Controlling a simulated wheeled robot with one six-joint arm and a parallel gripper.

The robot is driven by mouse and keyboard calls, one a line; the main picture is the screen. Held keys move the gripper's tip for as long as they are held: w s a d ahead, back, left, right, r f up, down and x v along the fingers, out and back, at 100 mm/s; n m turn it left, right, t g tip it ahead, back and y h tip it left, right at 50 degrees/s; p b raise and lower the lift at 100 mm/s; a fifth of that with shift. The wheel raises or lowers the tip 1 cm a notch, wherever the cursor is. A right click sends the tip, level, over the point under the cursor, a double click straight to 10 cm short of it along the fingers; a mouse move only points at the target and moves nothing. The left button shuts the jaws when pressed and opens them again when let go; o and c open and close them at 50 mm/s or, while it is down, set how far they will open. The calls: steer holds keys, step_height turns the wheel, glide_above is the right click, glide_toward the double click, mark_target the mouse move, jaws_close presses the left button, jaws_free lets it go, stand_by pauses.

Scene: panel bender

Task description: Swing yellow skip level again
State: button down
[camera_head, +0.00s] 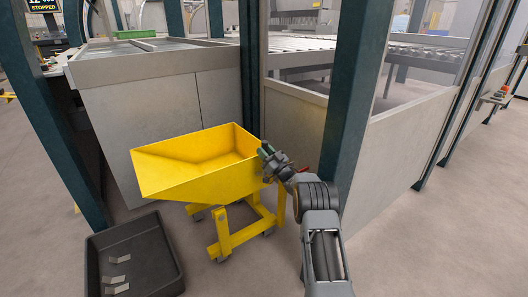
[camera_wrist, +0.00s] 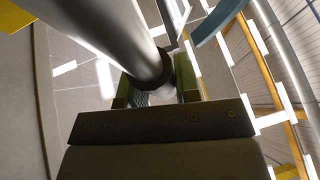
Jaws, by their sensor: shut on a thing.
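The yellow skip (camera_head: 195,170) stands in the middle of the head view, on a yellow wheeled frame (camera_head: 235,240). Its open top faces up and its sloped lip points left; I cannot tell exactly how far it is off level. My gripper (camera_head: 267,153) is at the right end of the skip. In the wrist view my gripper (camera_wrist: 160,95) has its green-sided jaws shut on a grey metal bar (camera_wrist: 120,45) with a dark collar. How the bar joins the skip is hidden.
A black tray (camera_head: 170,262) with a few bent metal pieces is on the floor at lower left. A grey machine cabinet (camera_head: 165,105) stands behind the skip. A dark post (camera_head: 345,110) and fence panel (camera_head: 395,145) stand close right of my arm. Floor at lower right is clear.

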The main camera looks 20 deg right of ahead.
mark_target(266, 144)
steer(key=shift+d+f, duration=0.15)
steer(key=shift+f, duration=0.05)
steer(key=c, duration=0.8)
jaws_free()
steer(key=shift+d+m, duration=0.2)
steer(key=shift+m, duration=0.1)
steer(key=shift+c, duration=0.2)
steer(key=shift+a, duration=0.1)
steer(key=shift+r, duration=0.35)
step_height(266, 144, up, 3)
steer(key=shift+f+p, duration=0.15)
steer(key=shift+p, duration=0.55)
steer(key=s+a+r+p, duration=0.1)
steer(key=s+r+p, duration=0.1)
steer(key=s+r, duration=0.2)
steer(key=s+a+r+p, duration=0.1)
steer(key=s+r+p, duration=0.2)
steer(key=s, duration=0.6)
step_height(266, 144, up, 2)
steer(key=shift+s+r, duration=0.25)
steer(key=shift+s, duration=0.15)
